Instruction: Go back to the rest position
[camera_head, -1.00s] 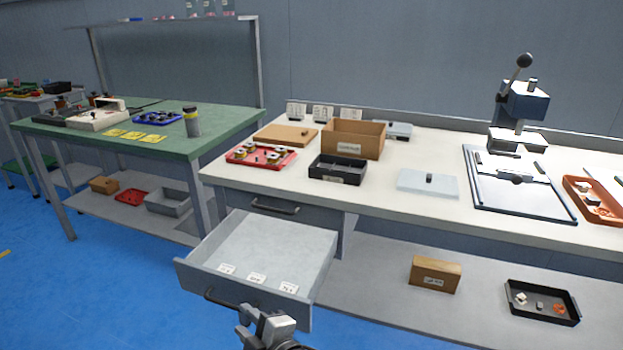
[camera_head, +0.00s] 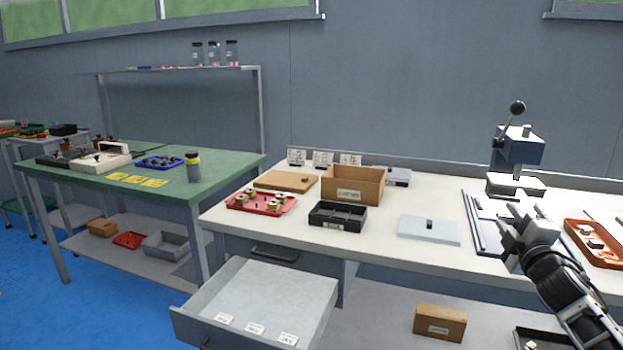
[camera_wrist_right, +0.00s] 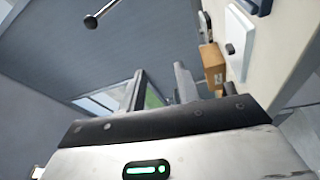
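My right gripper (camera_head: 512,232) is raised in front of the bench on the right, over the drill-press-like stand's base plate in the picture. In the right wrist view its two fingers (camera_wrist_right: 160,92) stand apart with nothing between them, so it is open and empty. My left gripper is not in view. The grey drawer (camera_head: 262,290) under the white bench is pulled open. Its floor is bare except for several white labels along the front. Its front is partly cut off by the lower picture edge.
The white bench (camera_head: 390,215) holds a red tray (camera_head: 237,205) of coils, a cardboard box (camera_head: 368,186), a black bin (camera_head: 337,217), a grey plate (camera_head: 428,230), a lever press (camera_head: 517,150) and an orange tray (camera_head: 580,250). A green table (camera_head: 225,167) stands left.

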